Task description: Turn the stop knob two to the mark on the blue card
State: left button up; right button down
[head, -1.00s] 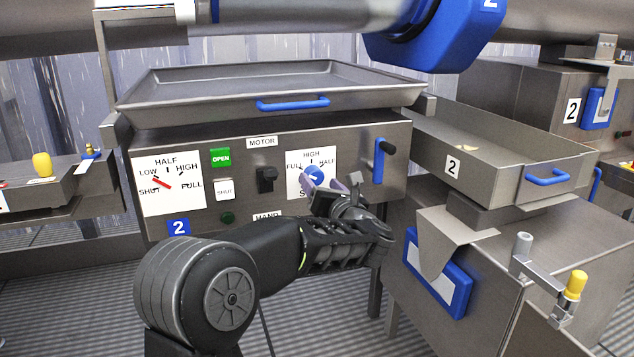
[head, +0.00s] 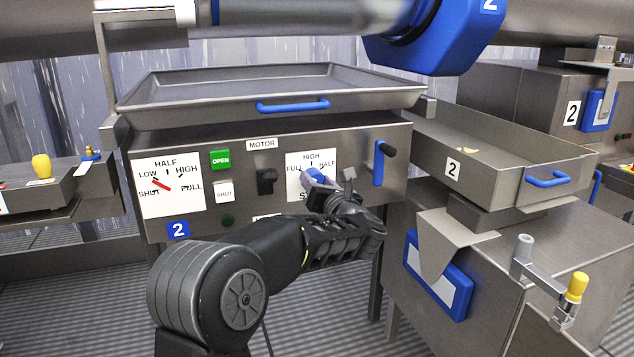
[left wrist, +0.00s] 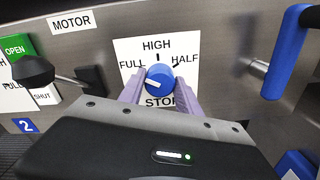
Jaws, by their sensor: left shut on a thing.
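The stop knob (head: 314,174) is blue, on a white dial card (head: 296,164) marked FULL, HIGH, HALF and a partly hidden STOP. In the left wrist view the knob (left wrist: 160,79) has a white pointer turned to the left, a little below the FULL word. My left gripper (head: 322,181) is at the dial, its pale purple fingers shut on the knob from both sides. A blue card (head: 455,298) with a pale sheet hangs on the box front at right. A bent metal flap covers much of it, and no mark is readable.
A second dial (head: 160,185) with a red pointer is at the panel's left. Green and white buttons and a black switch (head: 267,180) lie between the dials. A blue lever (head: 380,163) stands close right of the knob. A tray (head: 270,95) overhangs above.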

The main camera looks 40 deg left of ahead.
pick_arm(q)
grip_shut()
